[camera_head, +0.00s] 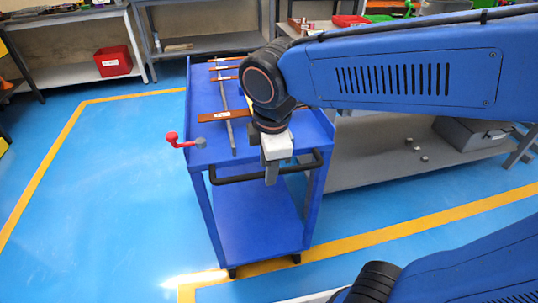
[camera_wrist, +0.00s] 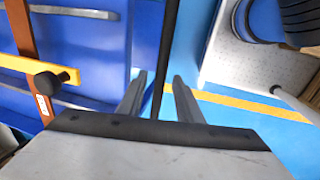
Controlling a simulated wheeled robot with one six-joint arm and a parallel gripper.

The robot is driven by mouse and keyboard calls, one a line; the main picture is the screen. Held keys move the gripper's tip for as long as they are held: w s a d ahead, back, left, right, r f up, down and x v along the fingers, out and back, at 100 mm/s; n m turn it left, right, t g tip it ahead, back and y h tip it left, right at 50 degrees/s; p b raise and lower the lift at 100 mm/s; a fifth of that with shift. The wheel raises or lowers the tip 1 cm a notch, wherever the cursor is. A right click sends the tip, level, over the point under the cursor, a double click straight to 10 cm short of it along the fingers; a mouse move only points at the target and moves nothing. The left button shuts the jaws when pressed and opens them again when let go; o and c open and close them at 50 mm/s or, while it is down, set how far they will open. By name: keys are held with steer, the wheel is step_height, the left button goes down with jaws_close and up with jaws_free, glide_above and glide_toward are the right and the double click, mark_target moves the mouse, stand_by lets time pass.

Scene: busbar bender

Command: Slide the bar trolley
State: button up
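The bar trolley (camera_head: 255,215) is a blue two-shelf cart in the middle of the head view, standing upright on the blue floor. Its black push handle (camera_head: 226,180) sticks out at the near end, and it also shows as a dark rod in the wrist view (camera_wrist: 169,35). My gripper (camera_head: 271,178) points down at this handle. In the wrist view my gripper's two fingers (camera_wrist: 159,82) are apart, with the handle running between them and a visible gap on each side. The far finger is hidden in the head view.
Brown bars (camera_head: 222,116) lie across rails on the trolley's top. A red-knobbed lever (camera_head: 185,142) juts out at its left. A grey low bench (camera_head: 390,150) stands close on the right. Open floor (camera_head: 110,200) lies to the left, inside yellow lines. A red bin (camera_head: 113,62) sits behind.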

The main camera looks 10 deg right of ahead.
steer(key=s+r, duration=0.3)
steer(key=r, duration=1.4)
steer(key=shift+s, duration=0.2)
steer(key=shift+d, duration=0.1)
steer(key=s+d+f+m+t, duration=0.2)
steer(key=s+d+f+m, duration=0.1)
steer(key=d+f+m, duration=1.5)
steer(key=shift+s+d+f+t, duration=0.2)
steer(key=shift+d+f+t, duration=0.1)
steer(key=shift+d+f, duration=0.4)
steer(key=shift+a+f, duration=0.1)
stand_by(0.5)
